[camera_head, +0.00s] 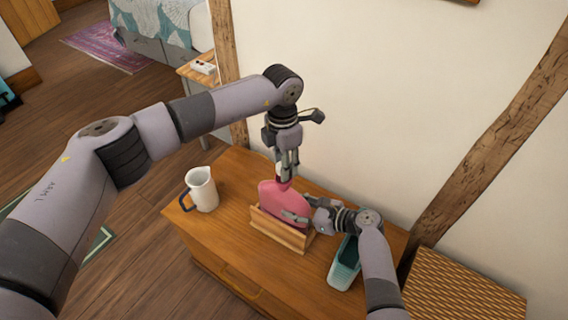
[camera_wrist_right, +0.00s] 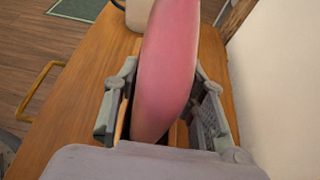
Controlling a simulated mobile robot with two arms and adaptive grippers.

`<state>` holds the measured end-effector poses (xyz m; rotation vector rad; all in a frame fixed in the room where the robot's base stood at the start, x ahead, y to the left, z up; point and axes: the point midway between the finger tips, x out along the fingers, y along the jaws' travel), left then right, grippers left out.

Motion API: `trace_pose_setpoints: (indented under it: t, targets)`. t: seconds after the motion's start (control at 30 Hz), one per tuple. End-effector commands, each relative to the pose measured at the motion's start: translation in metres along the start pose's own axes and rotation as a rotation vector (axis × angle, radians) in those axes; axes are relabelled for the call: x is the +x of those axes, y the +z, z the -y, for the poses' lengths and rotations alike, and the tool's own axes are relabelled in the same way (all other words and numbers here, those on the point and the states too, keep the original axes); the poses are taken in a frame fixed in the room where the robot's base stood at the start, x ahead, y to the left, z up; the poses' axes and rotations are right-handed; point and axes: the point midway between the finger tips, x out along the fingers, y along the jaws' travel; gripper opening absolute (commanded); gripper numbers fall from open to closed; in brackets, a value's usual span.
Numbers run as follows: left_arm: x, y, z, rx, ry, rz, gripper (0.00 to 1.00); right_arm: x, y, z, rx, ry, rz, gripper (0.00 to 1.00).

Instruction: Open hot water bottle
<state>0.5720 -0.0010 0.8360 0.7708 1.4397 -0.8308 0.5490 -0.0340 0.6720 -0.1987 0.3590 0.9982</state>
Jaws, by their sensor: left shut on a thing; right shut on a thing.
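A pink hot water bottle (camera_head: 280,200) stands upright in a wooden holder (camera_head: 277,232) on the wooden dresser. My left gripper (camera_head: 284,176) comes down from above and is shut at the bottle's top, at the neck or stopper. The fingers hide most of that part, so I cannot tell whether the stopper is loose. My right gripper (camera_head: 304,217) is shut on the bottle's body from the right. In the right wrist view the bottle (camera_wrist_right: 165,70) stands between both fingers of this gripper (camera_wrist_right: 163,105).
A white jug (camera_head: 201,190) with a dark handle stands at the dresser's left. A teal tray-like container (camera_head: 344,264) lies right of the holder, near my right arm. The wall is close behind. A woven surface (camera_head: 462,293) is at the lower right. The dresser (camera_head: 232,236) has bare room in front.

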Motion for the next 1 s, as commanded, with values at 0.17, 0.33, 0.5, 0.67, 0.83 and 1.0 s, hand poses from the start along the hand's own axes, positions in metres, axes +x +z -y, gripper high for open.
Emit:
trace_pose_setpoints:
  t: [0.17, 0.33, 0.5, 0.67, 0.83, 1.0]
  targets:
    - [-0.004, 0.000, 0.000, 0.000, 0.001, 0.001, 0.00, 0.000, 0.000, 0.000, 0.001, 0.000, 0.000, 0.00]
    - [-0.023, 0.000, 0.000, 0.001, 0.002, 0.002, 0.00, 0.000, 0.000, 0.000, 0.000, 0.000, 0.000, 0.00]
    - [-0.040, 0.000, 0.002, 0.001, 0.000, 0.000, 0.00, 0.000, 0.000, 0.000, 0.000, 0.000, 0.000, 0.00]
    - [-0.040, 0.000, 0.002, 0.000, -0.001, 0.000, 0.00, 0.000, 0.000, 0.000, 0.000, 0.000, 0.000, 0.00]
    - [-0.040, 0.000, 0.002, 0.000, 0.000, 0.000, 0.00, 0.000, 0.000, 0.000, 0.000, 0.000, 0.000, 0.47]
    - [-0.040, 0.000, 0.002, 0.000, 0.000, 0.000, 0.00, 0.000, 0.000, 0.000, 0.000, 0.000, 0.000, 0.58]
